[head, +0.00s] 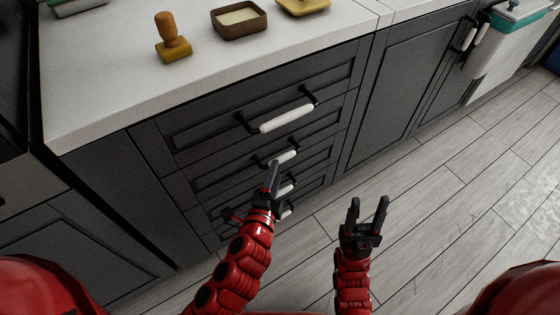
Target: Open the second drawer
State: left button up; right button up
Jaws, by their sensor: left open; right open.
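A dark grey cabinet holds a stack of several closed drawers. The top drawer (210,111) has a white bar handle (287,117) on black mounts. The second drawer (222,172) below it has a similar white handle (285,157). My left gripper (272,166) is open and lies in front of the second drawer's handle in the picture, overlapping its left part; I cannot tell whether it touches. Lower handles are partly hidden behind my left gripper. My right gripper (367,203) is open and empty, to the right of the drawers above the floor.
A white countertop (120,70) runs above the drawers. On it are a wooden-handled stamp-like object (172,45), a brown square dish (239,20) and a yellow dish (303,5). A white bin (505,45) hangs at the right. The plank floor (440,200) is clear.

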aim_at(280, 160)
pick_arm(q)
jog(key=x, duration=0.6)
jog(key=shift+c, duration=0.2)
grip_shut()
dwell(1.2)
